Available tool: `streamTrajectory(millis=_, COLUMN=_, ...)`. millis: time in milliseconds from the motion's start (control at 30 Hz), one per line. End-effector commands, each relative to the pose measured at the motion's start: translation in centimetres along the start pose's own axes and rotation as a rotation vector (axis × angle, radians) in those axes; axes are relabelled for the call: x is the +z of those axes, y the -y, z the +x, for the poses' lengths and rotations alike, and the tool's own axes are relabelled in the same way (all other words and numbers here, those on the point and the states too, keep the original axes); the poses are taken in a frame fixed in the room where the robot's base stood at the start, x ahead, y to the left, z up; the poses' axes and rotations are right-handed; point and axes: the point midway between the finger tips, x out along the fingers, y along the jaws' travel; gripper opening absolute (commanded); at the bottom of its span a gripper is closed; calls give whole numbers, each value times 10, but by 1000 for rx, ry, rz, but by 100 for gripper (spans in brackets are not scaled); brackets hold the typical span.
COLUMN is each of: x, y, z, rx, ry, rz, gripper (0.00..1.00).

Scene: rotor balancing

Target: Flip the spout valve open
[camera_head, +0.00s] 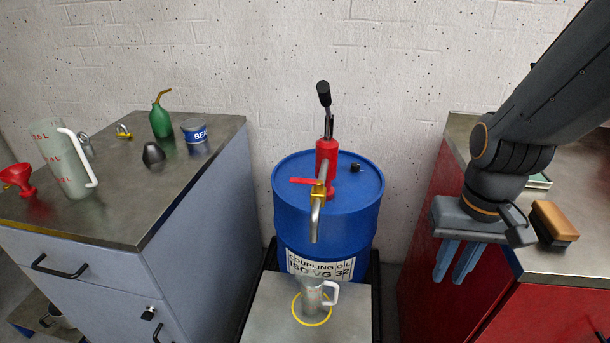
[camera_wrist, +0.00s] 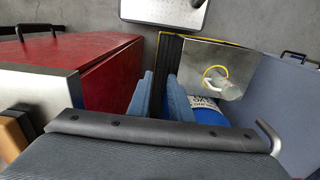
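The spout valve (camera_head: 318,191) is a brass body on the metal spout below the red hand pump (camera_head: 327,160). Its red lever (camera_head: 304,181) points left, crosswise to the spout (camera_head: 316,222), which bends downward at the front. The pump stands on a blue drum (camera_head: 290,232) labelled as coupling oil; part of the drum shows in the wrist view (camera_wrist: 207,115). My gripper (camera_head: 455,275), with blue fingers, hangs to the right of the drum beside the red cabinet. The fingers (camera_wrist: 160,98) are apart and empty. The valve is not visible in the wrist view.
A grey cabinet (camera_head: 190,228) with a measuring jug (camera_head: 68,165) and a red funnel (camera_head: 19,179) is left. A brush (camera_head: 552,222) lies on the red cabinet (camera_head: 437,215).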

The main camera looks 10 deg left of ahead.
Motion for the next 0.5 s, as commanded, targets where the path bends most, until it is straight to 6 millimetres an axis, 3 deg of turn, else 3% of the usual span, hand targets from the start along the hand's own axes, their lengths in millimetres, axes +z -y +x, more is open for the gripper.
streamTrajectory(millis=33, x=-6, y=5, z=-6, rx=4, ry=-6, rz=-5, gripper=10)
streamTrajectory(millis=100, x=-17, y=13, z=-15, rx=12, ry=-20, rz=-9, gripper=0)
streamTrajectory(millis=267, x=-56, y=54, z=-47, rx=37, ry=-72, rz=-20, gripper=0)
streamTrajectory(millis=500, x=-108, y=147, z=-101, rx=51, ry=-179, rz=-26, gripper=0)
